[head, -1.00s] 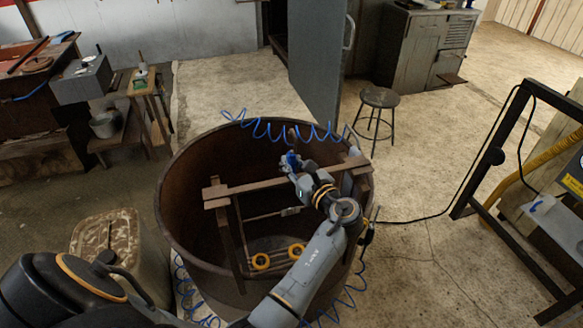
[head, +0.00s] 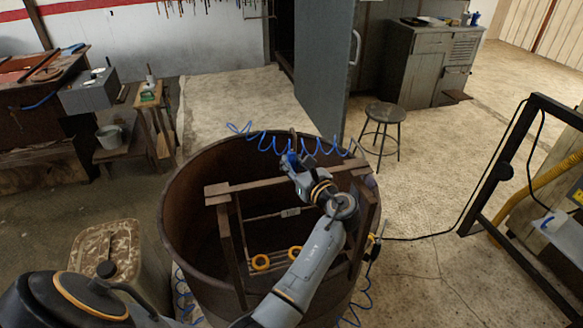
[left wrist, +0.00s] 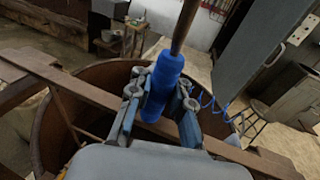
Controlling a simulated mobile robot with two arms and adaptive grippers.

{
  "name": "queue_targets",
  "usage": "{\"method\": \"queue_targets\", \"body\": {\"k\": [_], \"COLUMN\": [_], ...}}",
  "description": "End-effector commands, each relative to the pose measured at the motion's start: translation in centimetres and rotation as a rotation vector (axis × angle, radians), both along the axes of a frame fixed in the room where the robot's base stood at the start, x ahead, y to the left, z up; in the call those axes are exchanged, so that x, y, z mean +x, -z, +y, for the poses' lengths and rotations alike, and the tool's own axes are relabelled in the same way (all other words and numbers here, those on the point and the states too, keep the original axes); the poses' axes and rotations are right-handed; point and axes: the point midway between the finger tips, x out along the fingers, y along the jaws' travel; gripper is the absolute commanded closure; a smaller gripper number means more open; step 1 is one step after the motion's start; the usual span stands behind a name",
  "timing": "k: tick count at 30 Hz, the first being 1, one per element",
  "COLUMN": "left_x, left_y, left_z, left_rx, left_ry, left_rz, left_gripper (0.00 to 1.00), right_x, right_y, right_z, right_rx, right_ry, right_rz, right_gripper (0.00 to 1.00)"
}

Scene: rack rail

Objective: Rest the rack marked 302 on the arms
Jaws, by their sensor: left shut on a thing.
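My left gripper (head: 291,164) is over the far part of a big rusty round tub (head: 190,163). In the left wrist view its fingers (left wrist: 158,112) are shut on a blue sleeve (left wrist: 163,85) around a brown rod (left wrist: 186,25). A brown crossbar (head: 250,186) spans the tub just beyond or under the gripper, and brown side bars (head: 232,250) run toward me. A thin wire rack with yellow rings (head: 261,262) shows between them, with a small pale tag (head: 291,212). Its marking is too small to read. My forearm covers part of the rack's right side. My right gripper is out of view.
A blue coiled hose (head: 270,140) lies along the tub's far rim. A round stool (head: 385,112) and grey cabinet (head: 428,60) stand behind right. A dark frame (head: 500,175) is at right, a mottled canister (head: 110,250) at left.

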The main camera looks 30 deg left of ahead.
Motion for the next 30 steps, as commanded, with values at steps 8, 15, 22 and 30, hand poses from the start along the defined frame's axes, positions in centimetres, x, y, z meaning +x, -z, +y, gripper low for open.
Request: {"method": "queue_targets", "body": {"k": [8, 15, 22, 30], "left_x": [0.6, 0.5, 0.5, 0.5], "left_y": [0.4, 1.5, 2.2, 2.4], "left_z": [0.6, 0.6, 0.6, 0.6], "left_rx": [0.003, 0.004, 0.004, 0.004], "left_ry": [0.001, 0.0, 0.0, 0.0], "left_rz": [-0.001, -0.002, -0.004, -0.004], "left_gripper": [1.0, 1.0, 1.0, 1.0], "right_x": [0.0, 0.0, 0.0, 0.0], "right_y": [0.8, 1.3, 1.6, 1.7], "right_z": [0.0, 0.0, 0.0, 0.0], "right_rx": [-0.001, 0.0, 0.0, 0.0], "right_ry": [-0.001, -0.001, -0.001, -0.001], "right_rz": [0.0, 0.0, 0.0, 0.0], "right_gripper": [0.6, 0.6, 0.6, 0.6]}}
